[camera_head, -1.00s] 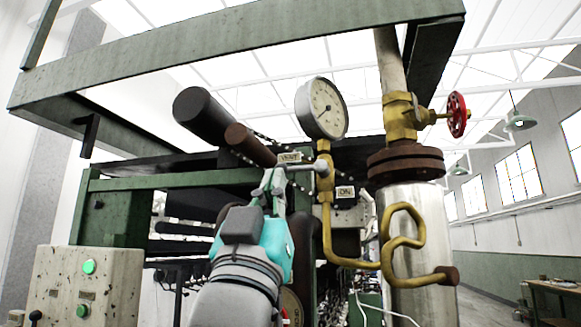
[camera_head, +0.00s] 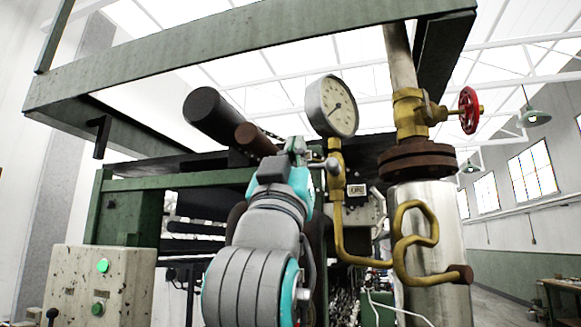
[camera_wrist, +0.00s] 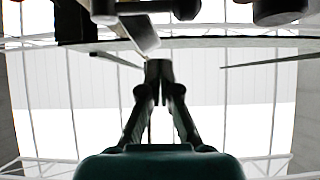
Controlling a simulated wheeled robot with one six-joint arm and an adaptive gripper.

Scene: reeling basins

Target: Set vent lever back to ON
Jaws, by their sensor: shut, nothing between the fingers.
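The vent lever (camera_head: 333,166) is a short grey bar with a round end, seen in the head view just left of the brass pipe under the gauge. It lies about level, and its left part is hidden behind my gripper. A small ON plate (camera_head: 356,190) sits below and right of it. My gripper (camera_head: 296,143) points upward, with its tips slightly above and left of the lever's round end. In the wrist view my gripper (camera_wrist: 158,68) is shut and empty, with its fingertips together. A pale slanted bar (camera_wrist: 142,36) shows close beyond the tips; I cannot tell whether it is the lever or touches them.
A pressure gauge (camera_head: 338,106) stands close right of my gripper. A brass valve with a red wheel (camera_head: 469,110) tops the steel cylinder (camera_head: 445,240) at right. Dark and brown rollers (camera_head: 213,117) lie at upper left, under a green frame beam (camera_head: 250,50).

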